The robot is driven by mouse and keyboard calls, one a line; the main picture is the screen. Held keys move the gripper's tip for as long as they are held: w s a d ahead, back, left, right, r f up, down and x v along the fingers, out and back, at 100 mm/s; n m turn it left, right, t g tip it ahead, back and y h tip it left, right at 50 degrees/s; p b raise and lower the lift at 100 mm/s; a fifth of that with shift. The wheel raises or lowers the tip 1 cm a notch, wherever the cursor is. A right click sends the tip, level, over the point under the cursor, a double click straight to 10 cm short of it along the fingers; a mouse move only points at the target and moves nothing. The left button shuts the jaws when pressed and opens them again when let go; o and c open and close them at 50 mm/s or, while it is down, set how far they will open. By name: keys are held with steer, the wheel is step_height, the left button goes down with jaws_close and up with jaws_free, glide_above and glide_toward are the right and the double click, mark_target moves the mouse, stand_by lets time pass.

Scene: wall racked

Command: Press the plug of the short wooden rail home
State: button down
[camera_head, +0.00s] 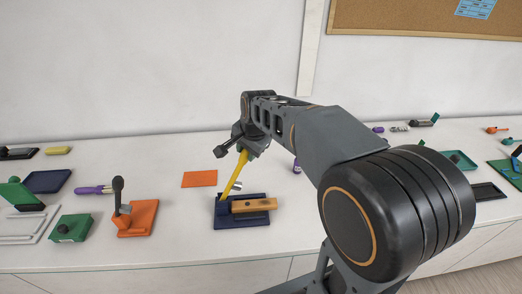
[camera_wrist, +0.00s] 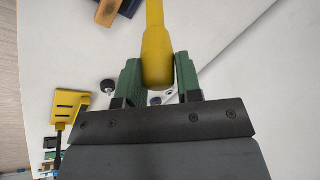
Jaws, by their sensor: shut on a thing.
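The short wooden rail (camera_head: 256,205) lies on a dark blue base (camera_head: 228,220) near the front of the white counter. Its end also shows at the top of the wrist view (camera_wrist: 107,12). My gripper (camera_wrist: 160,80) is shut on a yellow tool (camera_wrist: 157,55), its green fingers on either side of the handle. In the head view the yellow tool (camera_head: 236,172) slants down toward the left end of the rail. I cannot tell whether its lower end touches the rail or base. I cannot make out the plug.
An orange stand with a dark lever (camera_head: 137,218) and a green block (camera_head: 71,228) stand to the left. A flat orange plate (camera_head: 199,179) lies behind the base. More fixtures line the right side. Some counter in front of the base is clear.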

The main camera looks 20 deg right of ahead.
steer(key=shift+w+a+r+g+h, duration=0.1)
steer(key=shift+w+a+r+h, duration=0.2)
steer(key=shift+a, duration=0.4)
steer(key=shift+s+a+r+g+h, duration=0.1)
steer(key=shift+a+h, duration=0.25)
steer(key=shift+a, duration=0.35)
steer(key=shift+w+a+r+g+h, duration=0.1)
steer(key=shift+w+a+r+h, duration=0.2)
steer(key=shift+a, duration=0.4)
steer(key=shift+s+f, duration=0.1)
steer(key=shift+s, duration=0.05)
steer(key=c, duration=0.8)
jaws_free()
steer(key=b+v, duration=0.1)
steer(key=v, duration=1.3)
steer(key=shift+a+b, duration=0.1)
steer(key=shift+b, duration=0.3)
steer(key=shift+f, duration=0.1)
